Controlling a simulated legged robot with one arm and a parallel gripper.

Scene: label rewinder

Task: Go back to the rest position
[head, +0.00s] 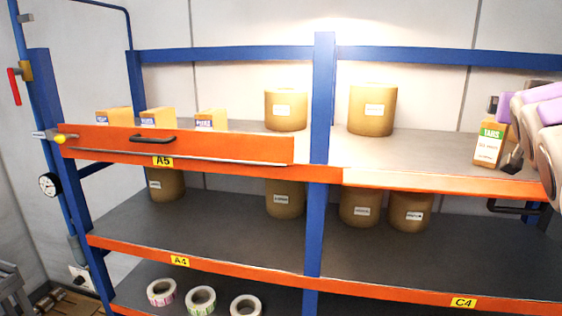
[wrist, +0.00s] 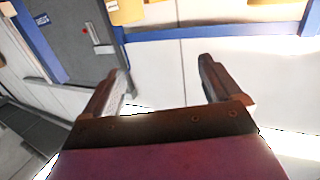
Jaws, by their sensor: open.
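My gripper (wrist: 164,68) is open in the wrist view, with nothing between its two brown fingers. In the head view my arm enters at the right edge, and a dark part of my gripper (head: 513,160) shows beside an orange and white box labelled TABS (head: 489,148). The box stands upright near the right end of the upper shelf (head: 430,155). I cannot tell whether the gripper touches it. Part of the box's right side is hidden by my arm.
A blue upright (head: 322,120) divides the rack. Brown drums (head: 372,110) and small boxes (head: 158,117) stand on the shelves. Label rolls (head: 201,299) lie at the bottom. A red-handled valve (head: 14,86) is far left.

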